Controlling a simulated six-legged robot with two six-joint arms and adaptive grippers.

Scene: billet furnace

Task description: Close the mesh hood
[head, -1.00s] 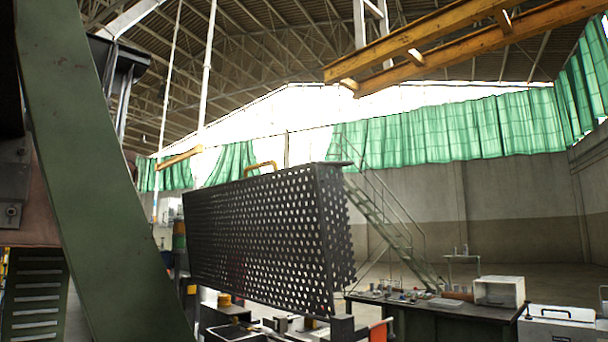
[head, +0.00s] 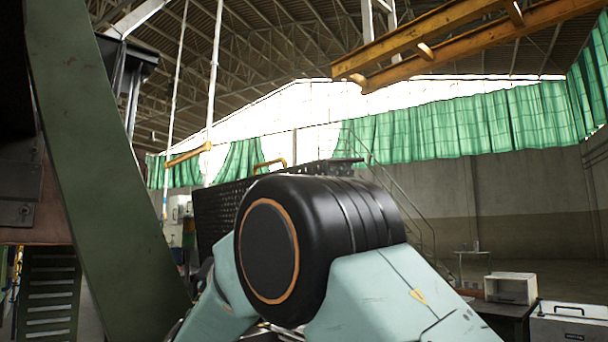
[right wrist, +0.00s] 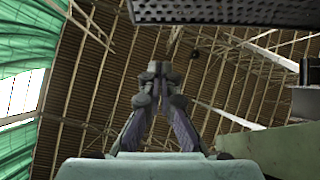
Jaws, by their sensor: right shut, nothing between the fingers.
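The mesh hood (head: 217,208) is a dark perforated panel that stands raised in the head view. Its yellow handle (head: 270,165) shows on the top edge. My right arm covers most of the hood in this view. In the right wrist view the perforated hood (right wrist: 235,11) crosses the top right. My right gripper (right wrist: 154,68) is shut and empty, with its fingertips below the hood's edge in the picture and apart from it. The right gripper is hidden in the head view. My left gripper is not in view.
A green slanted beam (head: 95,170) stands close on the left. A yellow overhead beam (head: 440,45) hangs at the upper right. A dark workbench (head: 505,312) with a pale box (head: 511,288) is at the lower right. Stairs with railings rise behind the hood.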

